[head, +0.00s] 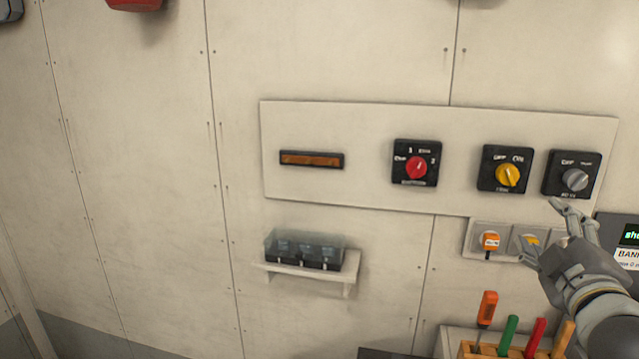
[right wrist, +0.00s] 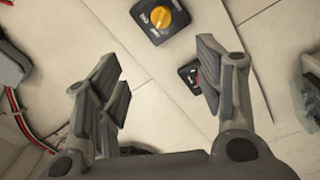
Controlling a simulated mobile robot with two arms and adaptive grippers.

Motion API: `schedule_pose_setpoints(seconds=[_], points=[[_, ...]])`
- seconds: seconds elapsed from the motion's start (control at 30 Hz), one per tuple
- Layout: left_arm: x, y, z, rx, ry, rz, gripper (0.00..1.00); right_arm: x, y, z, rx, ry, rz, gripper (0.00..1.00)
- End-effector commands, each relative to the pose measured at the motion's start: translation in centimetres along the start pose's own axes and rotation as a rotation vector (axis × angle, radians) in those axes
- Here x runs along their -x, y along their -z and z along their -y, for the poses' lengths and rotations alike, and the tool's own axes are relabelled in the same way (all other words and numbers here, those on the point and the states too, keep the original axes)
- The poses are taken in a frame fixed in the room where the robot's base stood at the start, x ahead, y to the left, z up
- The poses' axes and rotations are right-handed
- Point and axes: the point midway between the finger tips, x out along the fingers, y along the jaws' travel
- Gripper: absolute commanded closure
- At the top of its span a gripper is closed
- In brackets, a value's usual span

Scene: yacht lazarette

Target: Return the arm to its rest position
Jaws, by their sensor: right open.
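My right gripper (head: 541,232) is at the right of the head view, its arm coming in from the lower right. Its fingers are spread apart with nothing between them, and they point up and left toward the switch panel (head: 375,190). In the right wrist view the two fingers (right wrist: 158,90) stand wide apart, with the wall panel beyond them. My left gripper is not in view.
The panel carries a red-knob switch (head: 416,165), a yellow-knob switch (head: 506,173) and a grey-knob switch (head: 572,178). Sockets with an orange plug (head: 490,241) sit below. Several coloured-handled tools stand in a holder (head: 452,343). A small shelf (head: 347,270) holds a clear-covered box.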

Motion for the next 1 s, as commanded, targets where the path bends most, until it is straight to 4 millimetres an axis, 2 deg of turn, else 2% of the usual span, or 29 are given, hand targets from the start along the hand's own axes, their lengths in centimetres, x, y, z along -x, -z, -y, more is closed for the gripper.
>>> schedule_pose_setpoints(seconds=[0.03,0.17,0.37,0.57,0.67,0.77,0.8,0.9,1.0], points=[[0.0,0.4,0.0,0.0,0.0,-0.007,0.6,0.1,-0.2,1.4,-0.015,0.03,0.008,0.38],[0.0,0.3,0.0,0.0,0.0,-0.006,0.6,0.3,-0.8,4.0,-0.046,0.083,0.029,0.38],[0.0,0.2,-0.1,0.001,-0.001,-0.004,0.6,1.3,-2.1,9.2,-0.11,0.192,0.079,0.38],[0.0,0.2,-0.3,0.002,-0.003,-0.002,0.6,3.8,-4.0,16.3,-0.202,0.345,0.166,0.38],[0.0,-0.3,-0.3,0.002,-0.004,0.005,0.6,6.3,-5.5,21.1,-0.269,0.453,0.241,0.38],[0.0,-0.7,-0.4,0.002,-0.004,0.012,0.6,10.4,-7.2,26.9,-0.355,0.586,0.352,0.38],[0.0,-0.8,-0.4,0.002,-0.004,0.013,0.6,12.3,-7.9,29.0,-0.39,0.638,0.402,0.38],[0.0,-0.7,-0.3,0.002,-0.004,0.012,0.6,17.0,-9.3,33.2,-0.465,0.751,0.525,0.38],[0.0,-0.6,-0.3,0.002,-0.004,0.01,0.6,21.3,-10.3,36.2,-0.525,0.836,0.633,0.38]])
